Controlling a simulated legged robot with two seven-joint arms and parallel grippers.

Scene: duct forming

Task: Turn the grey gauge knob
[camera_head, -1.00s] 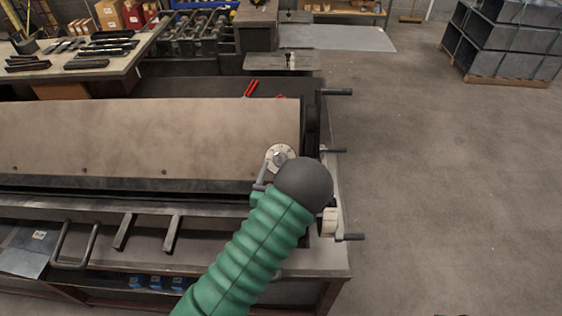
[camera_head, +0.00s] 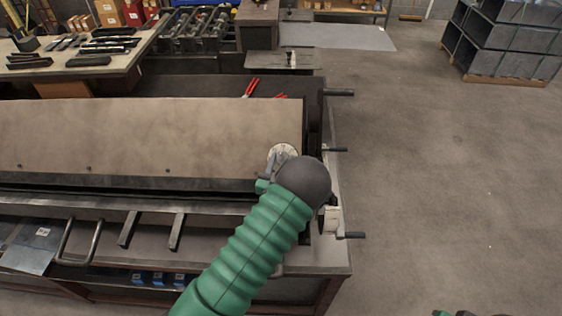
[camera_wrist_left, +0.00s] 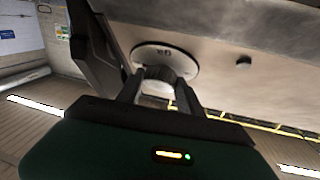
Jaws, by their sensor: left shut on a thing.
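The grey gauge knob (camera_wrist_left: 160,76) sits at the middle of a pale round dial plate with dark markings (camera_wrist_left: 168,58), in the left wrist view. My left gripper (camera_wrist_left: 157,88) has its two fingers on either side of the knob and is shut on it. In the head view the dial (camera_head: 283,153) shows partly at the right end of the machine's long brown plate. My dark wrist and green arm cover the knob and the gripper there.
The long brown plate (camera_head: 150,135) spans the machine's top. Dark handles (camera_head: 339,92) stick out at its right end. Red-handled pliers (camera_head: 251,88) lie behind the plate. Open floor (camera_head: 450,180) lies to the right, with stacked metal ducts (camera_head: 510,45) on a pallet.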

